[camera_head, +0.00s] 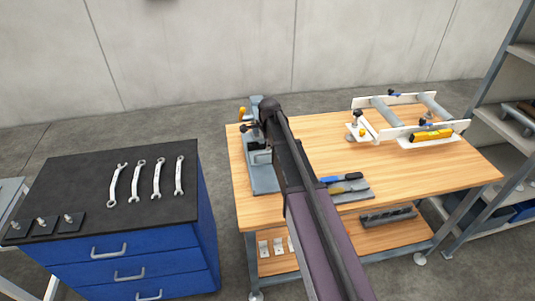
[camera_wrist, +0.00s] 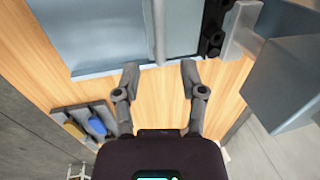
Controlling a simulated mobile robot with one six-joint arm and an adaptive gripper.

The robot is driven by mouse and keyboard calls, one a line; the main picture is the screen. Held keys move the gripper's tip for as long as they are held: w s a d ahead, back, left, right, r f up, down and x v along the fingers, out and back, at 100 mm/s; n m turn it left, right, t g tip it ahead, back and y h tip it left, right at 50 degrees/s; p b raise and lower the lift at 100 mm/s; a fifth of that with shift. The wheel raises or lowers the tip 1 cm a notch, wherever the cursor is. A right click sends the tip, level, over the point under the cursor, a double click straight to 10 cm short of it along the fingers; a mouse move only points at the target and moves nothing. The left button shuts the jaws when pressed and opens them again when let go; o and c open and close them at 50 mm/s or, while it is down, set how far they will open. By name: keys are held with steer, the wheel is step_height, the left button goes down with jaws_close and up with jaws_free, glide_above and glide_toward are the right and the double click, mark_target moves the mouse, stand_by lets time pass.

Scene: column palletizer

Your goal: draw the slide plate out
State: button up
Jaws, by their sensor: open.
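The grey metal fixture (camera_head: 262,178) stands at the left end of the wooden table (camera_head: 410,165), partly hidden behind my arm. In the wrist view a flat grey plate (camera_wrist: 100,35) fills the top, with a raised grey bar (camera_wrist: 158,30) across it. I cannot tell which part of this is the slide plate. My gripper (camera_wrist: 160,70) is open, with its fingertips apart near the plate's lower edge and the bar's end between their lines. Nothing is between the fingers. Whether they touch the plate is unclear. In the head view my arm hides the gripper.
A grey upright block (camera_wrist: 290,85) stands close on the right in the wrist view. A tool tray (camera_head: 355,197) lies on the table. A white frame jig (camera_head: 385,130) stands at the back right. A blue drawer cabinet (camera_head: 120,265) with several wrenches is at left.

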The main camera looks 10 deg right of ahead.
mark_target(266, 153)
steer(key=shift+w+f+b, duration=0.2)
steer(key=shift+f+b, duration=0.65)
steer(key=shift+f, duration=0.1)
steer(key=shift+w+f+b, duration=0.15)
steer(key=shift+f+b, duration=0.65)
steer(key=shift+f, duration=0.1)
steer(key=shift+w+f+b, duration=0.2)
steer(key=shift+f+b, duration=0.65)
steer(key=shift+f, duration=0.1)
jaws_close()
